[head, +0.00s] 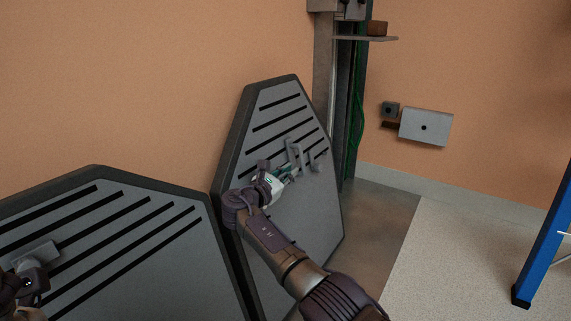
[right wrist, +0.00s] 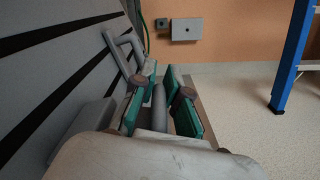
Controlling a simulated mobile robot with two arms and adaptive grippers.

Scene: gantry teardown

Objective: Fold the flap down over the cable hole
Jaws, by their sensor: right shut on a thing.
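On the orange wall at right, a silver plate (head: 425,127) with a dark spot sits beside a small dark square fitting (head: 390,109) with a round centre; both also show in the right wrist view, the plate (right wrist: 186,29) and the fitting (right wrist: 161,23). I cannot tell which of these is the flap and which the cable hole. My right gripper (head: 285,174) is far from them, shut on a grey handle bar (right wrist: 159,108) at the slotted panel (head: 290,220). My left gripper (head: 28,284) is at the left edge by a grey bracket (head: 38,254); its fingers are unclear.
A second slotted panel (head: 150,245) fills the lower left. A metal column (head: 325,80) with green cables (head: 358,110) and a shelf (head: 365,38) stands behind. A blue ladder leg (head: 545,240) is at right. The pale floor (head: 450,240) between is clear.

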